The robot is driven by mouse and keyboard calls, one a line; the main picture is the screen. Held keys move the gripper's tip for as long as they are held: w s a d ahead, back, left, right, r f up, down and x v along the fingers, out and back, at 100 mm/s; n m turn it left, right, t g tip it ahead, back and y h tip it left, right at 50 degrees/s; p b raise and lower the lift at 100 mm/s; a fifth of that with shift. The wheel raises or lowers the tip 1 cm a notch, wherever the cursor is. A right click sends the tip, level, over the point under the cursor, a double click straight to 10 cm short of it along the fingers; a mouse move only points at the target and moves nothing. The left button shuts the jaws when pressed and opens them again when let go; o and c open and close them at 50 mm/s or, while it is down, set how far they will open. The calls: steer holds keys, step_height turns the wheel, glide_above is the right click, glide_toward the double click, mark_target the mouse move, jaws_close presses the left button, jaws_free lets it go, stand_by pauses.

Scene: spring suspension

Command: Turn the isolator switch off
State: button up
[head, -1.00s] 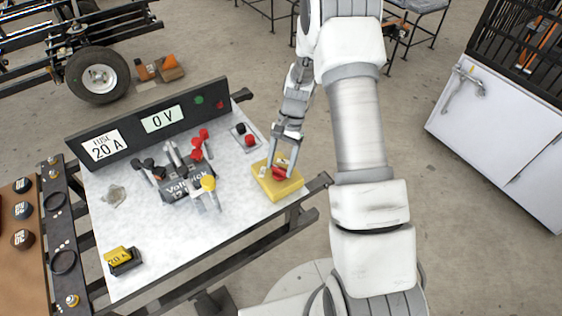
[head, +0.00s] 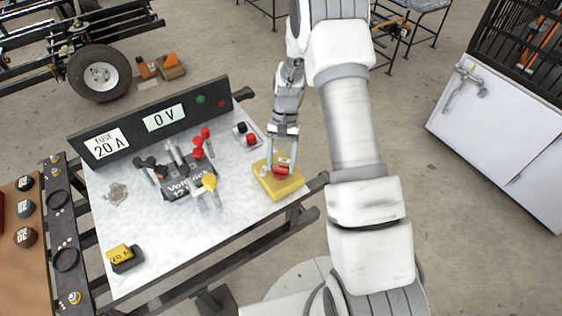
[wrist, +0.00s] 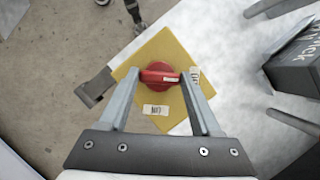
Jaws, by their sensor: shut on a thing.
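The isolator switch is a yellow box (head: 285,187) at the right front corner of the white table. On its top sits a round red knob (head: 281,170) with a bar-shaped handle, which also shows in the wrist view (wrist: 158,77). My gripper (head: 283,166) points down over the box. In the wrist view, its two fingers (wrist: 158,84) stand at the left and right ends of the red handle and are shut on it. The handle lies nearly level across the wrist picture. Two small white labels are on the yellow face, one reading OFF (wrist: 156,110) and one beside the right finger (wrist: 195,77).
A dark panel (head: 157,120) reading "FUSE 20 A" and "0 V" stands along the table's back. A grey Voltstick block (head: 180,187), red, black and yellow clamps, and a yellow 20 A fuse (head: 122,255) lie left of the switch. The table's front middle is bare.

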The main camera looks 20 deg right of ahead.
steer(key=o, duration=1.4)
steer(key=p+v, duration=0.2)
steer(key=v, duration=1.5)
steer(key=shift+r, duration=0.25)
steer(key=shift+s, duration=0.1)
